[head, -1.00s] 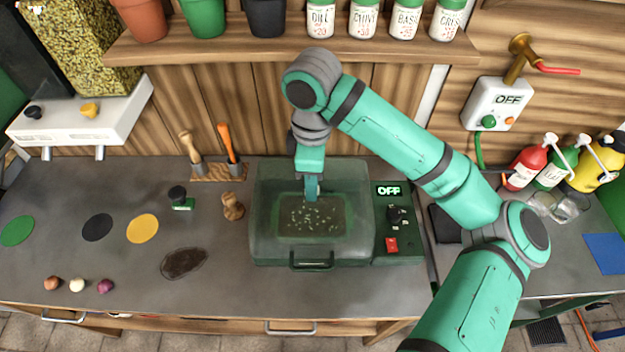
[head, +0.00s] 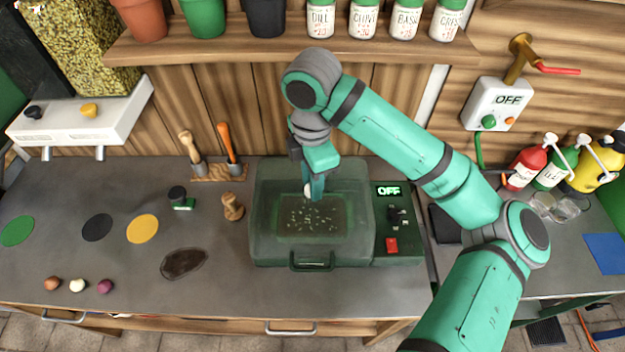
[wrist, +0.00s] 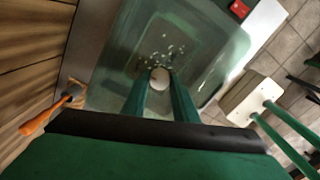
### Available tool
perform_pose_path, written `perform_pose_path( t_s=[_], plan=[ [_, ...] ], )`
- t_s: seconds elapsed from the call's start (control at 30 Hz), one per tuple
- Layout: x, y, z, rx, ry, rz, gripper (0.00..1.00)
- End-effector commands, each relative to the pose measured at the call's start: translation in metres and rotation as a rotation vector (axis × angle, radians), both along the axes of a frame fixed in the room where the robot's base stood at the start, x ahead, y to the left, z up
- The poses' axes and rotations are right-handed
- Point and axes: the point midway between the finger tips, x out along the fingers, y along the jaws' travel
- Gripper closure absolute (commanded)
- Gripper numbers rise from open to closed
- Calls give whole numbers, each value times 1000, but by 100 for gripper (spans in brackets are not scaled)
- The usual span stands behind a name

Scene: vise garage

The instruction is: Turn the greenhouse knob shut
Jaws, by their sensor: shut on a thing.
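The greenhouse (head: 262,235) is a green box with a clear lid, which looks closed, on the workbench; pale bits show inside. Its control panel is on the right side, with a lit OFF display (head: 388,191), a black knob (head: 394,215) and a red switch (head: 391,245). My gripper (head: 312,192) is over the greenhouse, left of the knob and apart from it. It is shut on a small white round thing (wrist: 159,78), which also shows at the fingertips in the head view (head: 308,190). The knob's exact angle is too small to read.
A wooden shelf with pots and seed jars (head: 363,20) runs above. A tool holder (head: 217,173), a small wooden piece (head: 232,207) and a black-topped stamp (head: 179,198) stand left of the greenhouse. Spray bottles (head: 527,167) stand at the right. The bench front is mostly clear.

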Motion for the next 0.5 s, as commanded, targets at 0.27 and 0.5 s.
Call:
perform_pose_path(
  t_s=[0.27,0.5],
  plan=[
    [-1,1,0,2,1,3,96],
    [0,0,0,1,0,2,55]
  ],
)
